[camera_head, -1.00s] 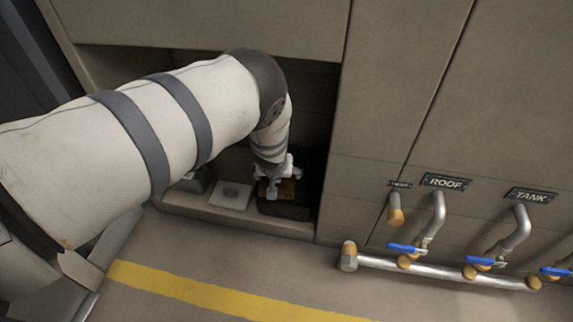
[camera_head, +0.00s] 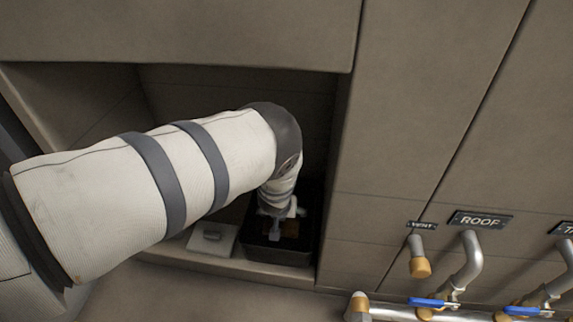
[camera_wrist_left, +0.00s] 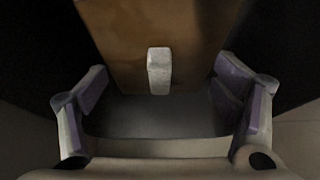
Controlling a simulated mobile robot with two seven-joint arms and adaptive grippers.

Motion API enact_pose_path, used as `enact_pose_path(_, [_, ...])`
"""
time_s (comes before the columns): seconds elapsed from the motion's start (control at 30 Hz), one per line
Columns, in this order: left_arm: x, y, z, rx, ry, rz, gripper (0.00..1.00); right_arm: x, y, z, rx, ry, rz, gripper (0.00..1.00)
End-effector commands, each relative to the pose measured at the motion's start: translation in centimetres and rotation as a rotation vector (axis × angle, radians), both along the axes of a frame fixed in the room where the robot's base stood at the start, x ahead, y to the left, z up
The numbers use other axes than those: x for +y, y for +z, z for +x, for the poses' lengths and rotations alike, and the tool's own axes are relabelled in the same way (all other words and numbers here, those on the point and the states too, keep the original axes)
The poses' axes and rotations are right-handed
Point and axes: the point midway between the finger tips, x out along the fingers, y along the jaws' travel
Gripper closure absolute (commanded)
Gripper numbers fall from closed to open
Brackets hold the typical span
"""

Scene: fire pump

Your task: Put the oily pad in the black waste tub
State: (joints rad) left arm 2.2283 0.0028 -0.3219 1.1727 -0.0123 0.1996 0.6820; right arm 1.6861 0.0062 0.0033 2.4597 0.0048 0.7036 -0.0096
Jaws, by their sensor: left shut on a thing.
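My left gripper (camera_head: 276,229) is at the black waste tub (camera_head: 262,253), inside its opening as seen from the head. It is shut on the brown oily pad (camera_head: 291,229). In the left wrist view the brown pad (camera_wrist_left: 120,45) lies between the fingers of the left gripper (camera_wrist_left: 160,84), with a pale upright block (camera_wrist_left: 159,70) at its middle. The head view does not show clearly whether the pad touches the tub's floor. My wrist and forearm hide part of the tub. My right gripper is not in view.
The tub stands at the right end of a low recess, close to its right wall. A pale pad with a small grip (camera_head: 211,238) lies on the ledge left of the tub. Pipes with blue-handled valves (camera_head: 433,303) stand at the right.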

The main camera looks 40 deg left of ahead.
Motion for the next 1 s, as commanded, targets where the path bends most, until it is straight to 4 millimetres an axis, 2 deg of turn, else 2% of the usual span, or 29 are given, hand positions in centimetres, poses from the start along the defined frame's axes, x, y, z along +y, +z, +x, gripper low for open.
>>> enact_pose_path(0.03, [0.0,-1.3,0.1,0.001,-0.002,0.001,0.47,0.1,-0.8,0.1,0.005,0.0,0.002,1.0])
enact_pose_path(0.13, [0.0,-2.9,0.1,-0.001,-0.001,0.001,0.47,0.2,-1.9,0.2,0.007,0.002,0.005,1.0])
enact_pose_path(0.47, [0.0,-3.1,0.1,-0.002,-0.001,0.0,0.47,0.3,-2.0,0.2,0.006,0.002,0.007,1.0])
enact_pose_path(0.5, [0.0,-3.2,0.1,-0.001,0.0,0.001,0.16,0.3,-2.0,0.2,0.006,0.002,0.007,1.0])
enact_pose_path(0.57, [0.0,-3.1,0.1,-0.001,0.0,0.001,0.02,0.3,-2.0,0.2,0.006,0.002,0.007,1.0])
enact_pose_path(0.9, [0.0,-3.1,0.0,-0.001,0.0,0.001,0.0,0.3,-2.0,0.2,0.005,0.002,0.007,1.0])
enact_pose_path(1.0, [0.0,-2.5,0.0,-0.002,-0.001,0.001,0.0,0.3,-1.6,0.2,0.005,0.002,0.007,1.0])
